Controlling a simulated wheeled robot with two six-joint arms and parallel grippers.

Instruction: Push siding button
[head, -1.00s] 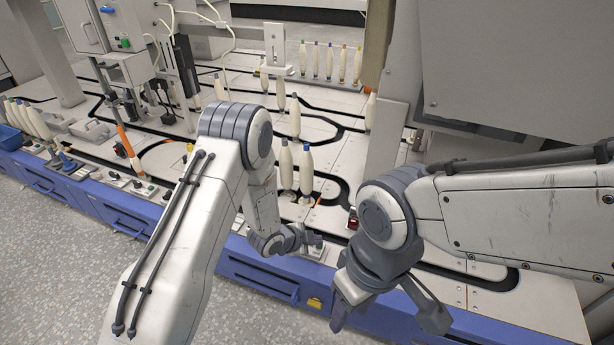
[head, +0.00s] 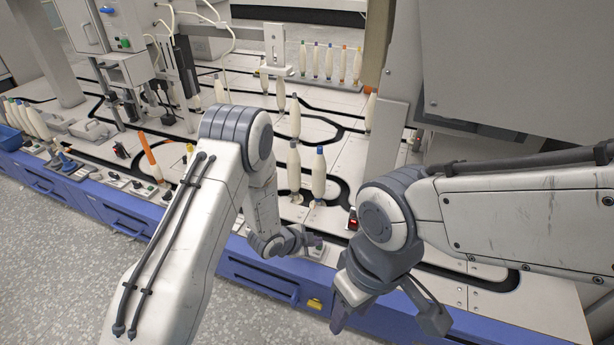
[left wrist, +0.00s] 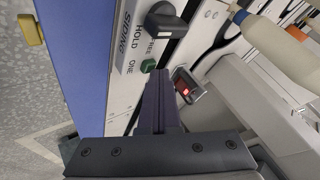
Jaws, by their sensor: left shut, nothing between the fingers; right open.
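In the left wrist view a white panel strip is lettered SIDING, HOLD, FREE and ONE. A green button (left wrist: 149,66) sits by the words FREE and ONE, with a black knob (left wrist: 165,20) beyond it. My left gripper (left wrist: 158,74) is shut and empty, its tips right beside the green button; I cannot tell if they touch it. In the head view my left gripper (head: 312,239) is over the front panel strip, and the button there is mostly hidden. My right gripper (head: 388,320) is open and empty, low at the front edge.
A red-lit switch (left wrist: 186,91) is close to my left fingers. A bobbin (head: 318,174) and its neighbour stand on the track behind my left gripper. The blue front (head: 258,278) carries a yellow tag (head: 314,303). Grey floor lies in front.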

